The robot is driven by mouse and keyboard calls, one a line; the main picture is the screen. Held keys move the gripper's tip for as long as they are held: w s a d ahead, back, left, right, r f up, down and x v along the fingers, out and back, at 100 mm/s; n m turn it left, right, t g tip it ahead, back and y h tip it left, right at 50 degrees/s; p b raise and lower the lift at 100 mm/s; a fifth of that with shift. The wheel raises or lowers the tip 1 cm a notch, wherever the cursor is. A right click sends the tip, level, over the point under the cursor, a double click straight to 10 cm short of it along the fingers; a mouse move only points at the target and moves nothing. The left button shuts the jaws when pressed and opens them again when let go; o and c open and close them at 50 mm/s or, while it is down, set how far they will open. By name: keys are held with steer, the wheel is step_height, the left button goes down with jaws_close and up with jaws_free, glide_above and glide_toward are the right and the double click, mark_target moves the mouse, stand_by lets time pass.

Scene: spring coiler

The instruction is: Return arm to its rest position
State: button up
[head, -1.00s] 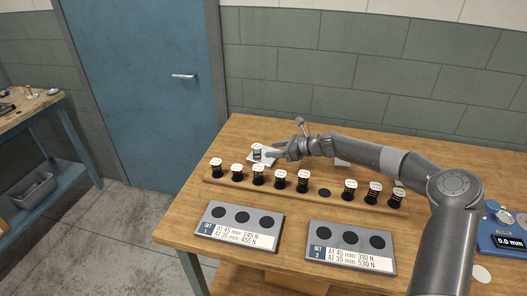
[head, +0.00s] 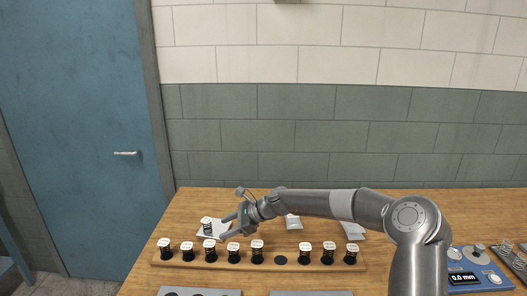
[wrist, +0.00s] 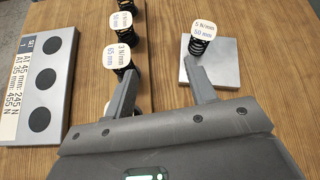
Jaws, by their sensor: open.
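My arm reaches leftward across the workbench in the head view, and my gripper (head: 234,214) is above the back left of the table. In the wrist view my gripper (wrist: 165,85) is open, its two fingers wide apart with nothing between them. A labelled black spring (wrist: 202,38) stands on a square light plate (wrist: 222,66), just beyond the right fingertip. That spring (head: 207,224) is also left of my gripper in the head view. The left finger is close to another labelled spring (wrist: 124,58); I cannot tell whether they touch.
A wooden rack (head: 172,262) holds a row of springs, with one empty black seat (head: 280,260). A SET 1 board (wrist: 58,60) with black round seats lies in front. A blue gauge (head: 461,277) reading 0.0 mm is at right. More pale plates (head: 293,222) lie behind the rack.

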steer(key=s+n+h, duration=0.1)
steer(key=s+n, duration=0.1)
steer(key=s, duration=0.1)
steer(key=s+r+n+h, duration=0.1)
steer(key=s, duration=0.1)
steer(key=shift+s+d+h, duration=0.15)
steer(key=shift+d+h, duration=0.15)
steer(key=shift+d, duration=0.1)
steer(key=s+d+r+n+t+h, duration=0.1)
steer(key=s+d+r+n+h, duration=0.2)
steer(key=s+d, duration=0.6)
steer(key=s+d+r+n+t+h, duration=0.2)
steer(key=s+d+r+n, duration=0.3)
steer(key=s+d, duration=0.4)
steer(key=s+d+r+n+t+h, duration=0.1)
steer(key=s+d+r+n+h, duration=0.2)
steer(key=s+d, duration=0.6)
steer(key=s+r+n, duration=0.2)
steer(key=s+r, duration=0.1)
steer(key=s, duration=0.3)
steer(key=shift+s+d+r+t+h, duration=0.3)
steer(key=shift+r+t+h, duration=0.05)
steer(key=shift+t+h, duration=0.05)
steer(key=shift+o, duration=0.6)
steer(key=shift+s+d+f, duration=0.1)
steer(key=shift+s+d, duration=0.15)
steer(key=shift+s, duration=0.3)
